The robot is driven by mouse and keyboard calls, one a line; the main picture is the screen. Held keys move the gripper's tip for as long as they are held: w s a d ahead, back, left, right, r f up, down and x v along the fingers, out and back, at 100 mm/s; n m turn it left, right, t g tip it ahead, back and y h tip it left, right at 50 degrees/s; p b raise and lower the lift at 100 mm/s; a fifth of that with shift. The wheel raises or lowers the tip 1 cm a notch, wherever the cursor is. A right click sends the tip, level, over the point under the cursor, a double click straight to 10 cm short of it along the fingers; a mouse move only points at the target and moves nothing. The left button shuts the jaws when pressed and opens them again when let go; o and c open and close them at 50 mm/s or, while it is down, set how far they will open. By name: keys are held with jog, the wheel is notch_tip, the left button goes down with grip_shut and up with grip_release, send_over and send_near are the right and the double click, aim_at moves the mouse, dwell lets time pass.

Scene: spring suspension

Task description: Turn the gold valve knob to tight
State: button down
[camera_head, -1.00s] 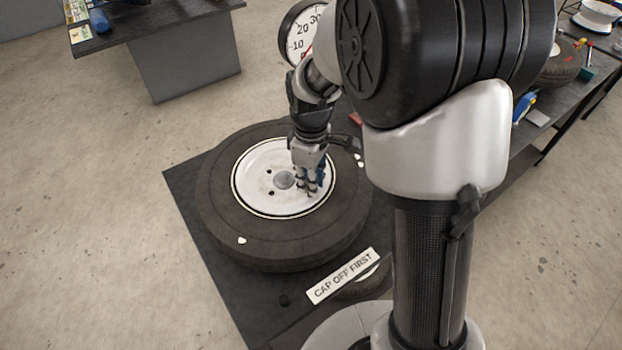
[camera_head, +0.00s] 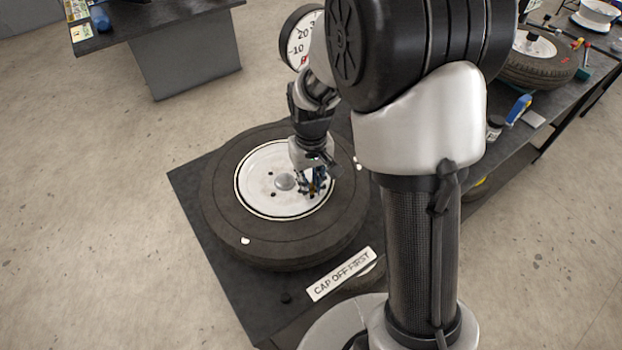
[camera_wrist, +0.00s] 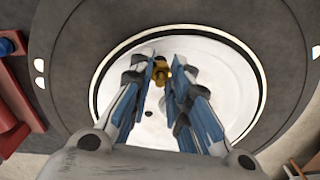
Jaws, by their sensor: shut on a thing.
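The gold valve knob (camera_wrist: 162,73) shows in the wrist view between the fingertips, over the white wheel disc. My gripper (camera_wrist: 165,82) is shut on it, with one blue-and-grey finger on each side. In the head view my gripper (camera_head: 314,188) points down at the right part of the white disc (camera_head: 262,193), and only a small gold spot shows among the fingers. Whether the knob is tight cannot be told.
A black tyre (camera_head: 222,220) surrounds the disc and lies flat on a dark platform (camera_head: 225,290). A "CAP OFF FIRST" sign (camera_head: 340,275) is at its front. A dial gauge (camera_head: 298,42) stands behind, partly hidden by my arm. A bench with tools is at right.

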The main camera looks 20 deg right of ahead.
aim_at(311, 184)
jog(key=m+p, duration=0.1)
jog(key=m, duration=0.5)
jog(key=shift+p, duration=0.3)
jog(key=shift+m, duration=0.3)
jog(key=c, duration=1.5)
grip_release()
jog(key=shift+o, duration=0.2)
notch_tip(311, 184, up, 12)
